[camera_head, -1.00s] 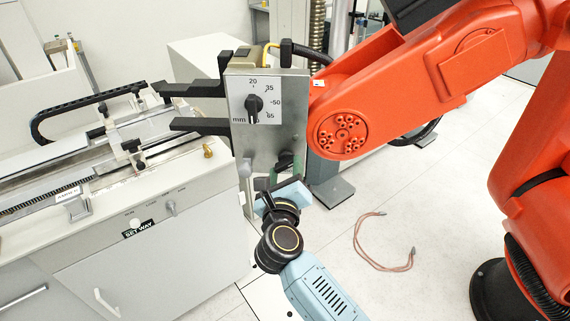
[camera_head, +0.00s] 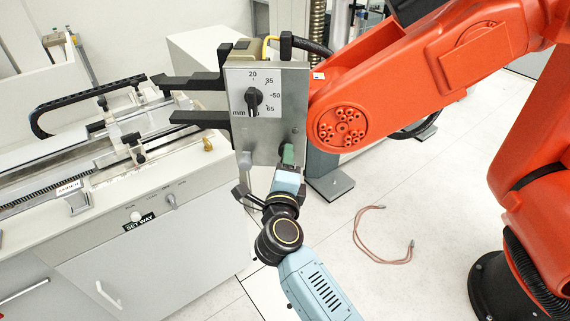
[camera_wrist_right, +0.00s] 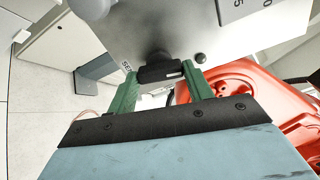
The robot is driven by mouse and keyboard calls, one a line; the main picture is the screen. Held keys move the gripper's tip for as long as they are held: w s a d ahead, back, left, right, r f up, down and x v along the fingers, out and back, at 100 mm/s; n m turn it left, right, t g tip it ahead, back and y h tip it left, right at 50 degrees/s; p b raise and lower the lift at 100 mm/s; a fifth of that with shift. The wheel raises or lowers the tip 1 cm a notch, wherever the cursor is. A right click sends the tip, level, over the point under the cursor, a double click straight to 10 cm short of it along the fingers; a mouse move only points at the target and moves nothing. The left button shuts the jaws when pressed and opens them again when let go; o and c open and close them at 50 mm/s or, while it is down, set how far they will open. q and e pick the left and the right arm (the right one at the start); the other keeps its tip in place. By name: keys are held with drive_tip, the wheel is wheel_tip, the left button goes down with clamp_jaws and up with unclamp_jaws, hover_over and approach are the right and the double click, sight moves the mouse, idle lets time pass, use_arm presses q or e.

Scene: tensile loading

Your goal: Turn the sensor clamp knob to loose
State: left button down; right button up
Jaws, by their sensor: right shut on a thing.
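The grey metal sensor box (camera_head: 295,128) hangs at the end of the orange arm. It has two black prongs pointing left. Its upper black pointer knob (camera_head: 253,98) sits on a dial marked 20, 35, 50, 65 mm. My right gripper (camera_head: 288,155) is at the lower part of the box face, and its green fingers mostly hide the lower knob. In the right wrist view, the gripper's green fingers (camera_wrist_right: 164,85) stand on either side of that black clamp knob (camera_wrist_right: 160,73), shut on it. Part of a label beginning "SE" shows beside it. My left gripper is not in view.
The orange robot arm (camera_head: 420,80) fills the upper right. A grey test bench (camera_head: 120,215) with a rail stands at the left. A reddish cable (camera_head: 375,250) lies on the pale floor at the lower right, which is otherwise mostly clear.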

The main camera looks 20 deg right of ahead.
idle(0.3)
drive_tip(key=o, duration=1)
drive_tip(key=b+v, duration=0.2)
drive_tip(key=v, duration=1.1)
drive_tip(key=shift+s+a, duration=0.1)
drive_tip(key=shift+s, duration=0.15)
